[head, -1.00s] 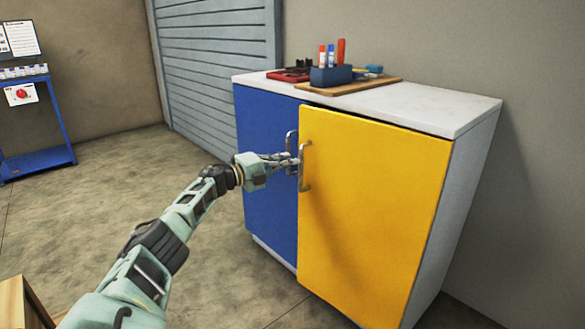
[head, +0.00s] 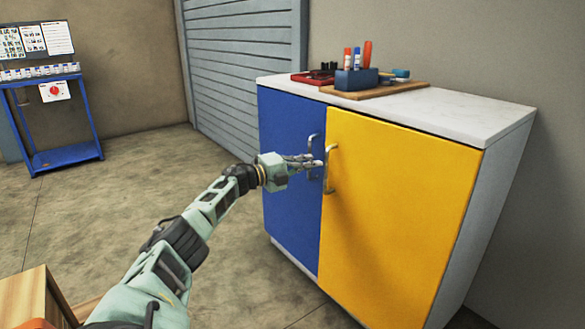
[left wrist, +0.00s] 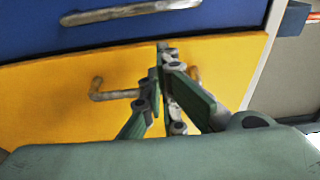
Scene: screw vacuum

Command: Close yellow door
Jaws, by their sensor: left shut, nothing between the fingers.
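The yellow door (head: 400,205) is the right door of a white-topped cabinet. It looks almost flush with the cabinet front, with a thin dark gap under the countertop. Its metal handle (head: 329,168) is near its left edge, beside the blue door's handle (head: 312,155). My left gripper (head: 318,163) is shut and empty in front of the handles. In the left wrist view, the gripper's fingers (left wrist: 163,50) cross in front of the yellow door's handle (left wrist: 112,95) and hide its middle. I cannot tell whether they touch it. My right gripper is out of view.
The blue door (head: 287,170) sits flat on the left half of the cabinet. The countertop (head: 470,112) carries a wooden board (head: 400,90), a blue tool holder and a red tray. A wooden box (head: 30,300) stands at lower left. Open floor lies left of the cabinet.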

